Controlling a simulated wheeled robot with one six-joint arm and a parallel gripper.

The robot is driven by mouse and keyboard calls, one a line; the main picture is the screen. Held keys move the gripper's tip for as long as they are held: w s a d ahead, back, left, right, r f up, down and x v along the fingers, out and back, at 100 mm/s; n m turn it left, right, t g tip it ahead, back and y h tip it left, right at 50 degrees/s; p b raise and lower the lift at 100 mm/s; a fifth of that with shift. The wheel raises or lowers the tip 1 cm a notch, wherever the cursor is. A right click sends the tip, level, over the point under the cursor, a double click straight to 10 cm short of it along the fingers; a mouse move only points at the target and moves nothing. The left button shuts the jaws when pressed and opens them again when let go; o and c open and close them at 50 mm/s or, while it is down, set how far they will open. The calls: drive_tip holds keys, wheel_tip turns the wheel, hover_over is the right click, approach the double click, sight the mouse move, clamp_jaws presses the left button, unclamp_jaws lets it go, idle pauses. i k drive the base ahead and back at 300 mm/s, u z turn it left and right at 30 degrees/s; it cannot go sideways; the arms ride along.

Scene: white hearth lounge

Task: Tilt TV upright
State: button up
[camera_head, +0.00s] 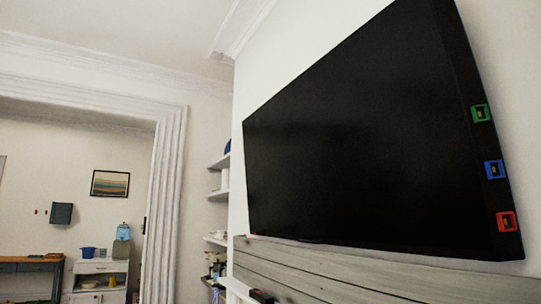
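A large black TV (360,140) is mounted on the white wall at the right, seen at an angle from one side. Its near edge faces me and carries a green square piece (481,113), a blue one (494,170) and a red one (506,221), one above the other. The TV's near side edge leans in the picture; I cannot tell how much of this is real tilt and how much is the camera angle. My gripper is not in view.
A grey plank panel (350,272) lies below the TV. A small dark object (262,297) sits on a white ledge beneath it. White shelves (218,193) stand beyond the TV. At the left a wide doorway opens onto a room with a desk (32,266) and white cabinet (101,267).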

sight(389, 141)
drive_tip(key=z, duration=0.15)
drive_tip(key=k, duration=0.4)
drive_tip(key=u, duration=1.2)
drive_tip(key=i, duration=1.35)
drive_tip(key=z, duration=0.9)
